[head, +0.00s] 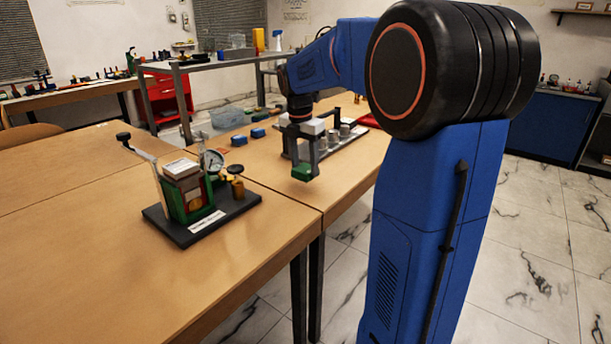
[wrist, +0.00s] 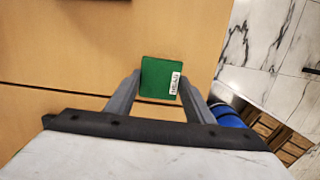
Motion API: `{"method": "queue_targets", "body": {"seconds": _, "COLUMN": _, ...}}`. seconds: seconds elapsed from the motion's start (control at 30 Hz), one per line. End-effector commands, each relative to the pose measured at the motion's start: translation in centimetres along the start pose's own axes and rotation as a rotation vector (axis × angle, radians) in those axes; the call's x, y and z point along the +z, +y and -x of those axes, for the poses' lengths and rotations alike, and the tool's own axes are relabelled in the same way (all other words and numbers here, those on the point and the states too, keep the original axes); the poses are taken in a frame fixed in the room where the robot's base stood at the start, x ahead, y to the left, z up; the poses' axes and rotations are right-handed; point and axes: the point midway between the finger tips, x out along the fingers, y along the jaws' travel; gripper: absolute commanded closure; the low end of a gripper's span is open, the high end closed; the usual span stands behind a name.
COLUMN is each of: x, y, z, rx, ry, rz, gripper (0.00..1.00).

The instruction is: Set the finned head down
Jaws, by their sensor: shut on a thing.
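My gripper (head: 302,168) points down over the table and is shut on a green block (head: 301,173), which I take for the finned head. No fins show clearly. In the wrist view the finned head (wrist: 160,77) is a flat green square with a small white label, between the two grey fingers. It appears held above the wooden table (head: 270,197), near its right edge; the exact gap below cannot be told. The gauge rig (head: 187,198) stands to the left on a dark base plate (head: 243,203), with a green body, a dial gauge (head: 212,161) and a raised lever (head: 138,150).
A dark tray (head: 329,152) with several grey cylinders lies behind my gripper. Bare tabletop lies between the rig and my gripper. The table's right edge drops to a marble floor (head: 520,240).

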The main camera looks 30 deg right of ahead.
Motion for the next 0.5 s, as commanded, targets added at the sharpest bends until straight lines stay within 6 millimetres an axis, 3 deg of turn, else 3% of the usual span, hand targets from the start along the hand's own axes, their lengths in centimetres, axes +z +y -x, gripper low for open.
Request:
{"method": "queue_targets", "body": {"seconds": 0.3, "x": -0.4, "y": 0.0, "z": -3.2, "rx": -0.001, "ry": 0.000, "rz": 0.000, "gripper": 0.80}}
{"method": "queue_targets", "body": {"seconds": 0.5, "x": -0.4, "y": 0.0, "z": -3.7, "rx": 0.001, "ry": -0.001, "rz": 0.000, "gripper": 0.80}}
